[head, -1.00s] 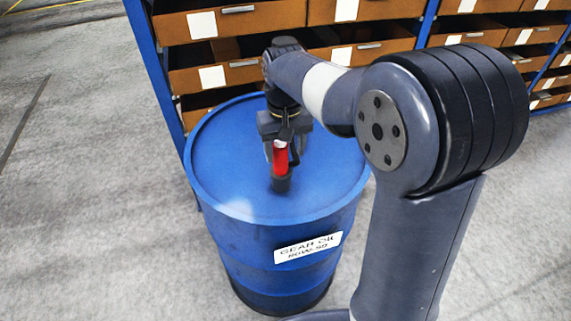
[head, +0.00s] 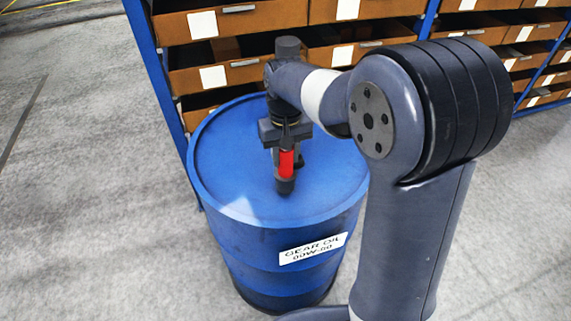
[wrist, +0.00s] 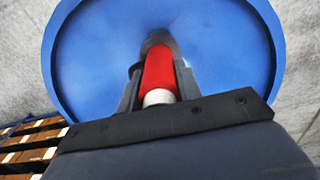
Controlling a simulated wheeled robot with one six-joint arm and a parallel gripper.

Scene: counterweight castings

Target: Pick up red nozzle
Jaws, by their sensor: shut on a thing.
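The red nozzle (head: 286,163) has a red body with a dark lower end and is roughly upright over the top of the blue drum (head: 232,170). In the wrist view the nozzle (wrist: 159,70) shows its red body and a white end, between the two dark fingers. My gripper (head: 285,168) is shut on the nozzle, with a finger on either side. I cannot tell whether the dark lower end touches the drum top (wrist: 95,50).
A blue-framed shelf with orange-brown bins (head: 225,72) stands right behind the drum. The drum bears a white gear oil label (head: 313,248). Grey concrete floor (head: 80,200) is clear to the left.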

